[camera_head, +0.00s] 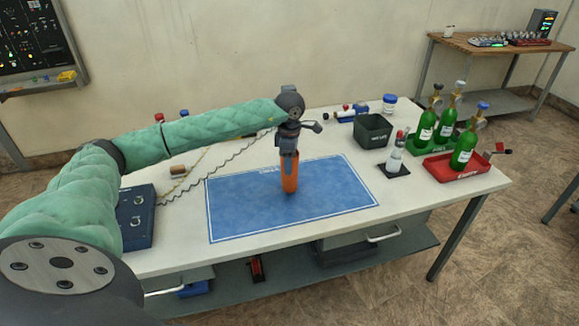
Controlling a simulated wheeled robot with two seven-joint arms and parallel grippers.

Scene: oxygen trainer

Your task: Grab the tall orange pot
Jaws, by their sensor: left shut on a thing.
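The tall orange pot (290,182) stands upright on, or just above, the blue mat (240,205) on the white table; I cannot tell whether its base touches the mat. My left gripper (289,156) comes down from above and is shut on the pot's upper part. Its fingers hide part of the pot's rim. My left arm, in a green sleeve, reaches in from the left. My right gripper is not in view.
A black bin (373,131) stands behind the mat to the right. A red tray (463,166) and green bottles (426,127) stand at the table's right end. A dark blue box (138,213) sits left of the mat. The mat around the pot is clear.

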